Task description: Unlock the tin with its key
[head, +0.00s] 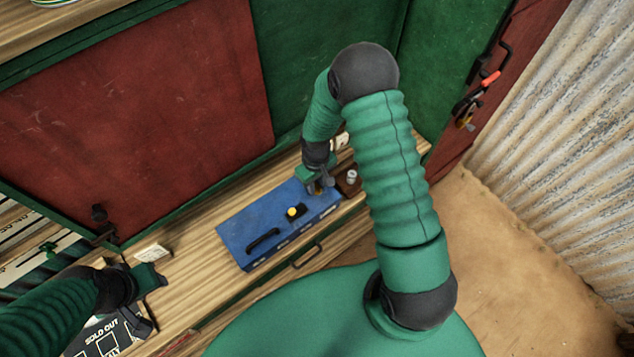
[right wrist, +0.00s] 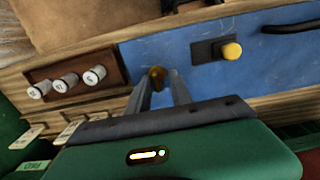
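A blue tin (head: 240,235) stands on the wooden counter, with a black handle (head: 263,240) and a yellow knob (head: 292,212) on a black plate. In the right wrist view the knob (right wrist: 231,52) is right of my fingers. My right gripper (head: 318,187) is over the tin's far right end. Its fingers are close together on a small round brass piece, seemingly the key (right wrist: 157,74); its lower part is hidden, so I cannot tell whether it sits in a lock. My left gripper (head: 150,299) is open and empty over the counter, left of the tin.
A brown block (right wrist: 70,79) with three white-topped pegs stands beside the tin's right end. A small white card (head: 153,253) lies on the counter (head: 195,270) to the left. A black sold-out board (head: 95,340) is below my left gripper. Green and red panels close the back.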

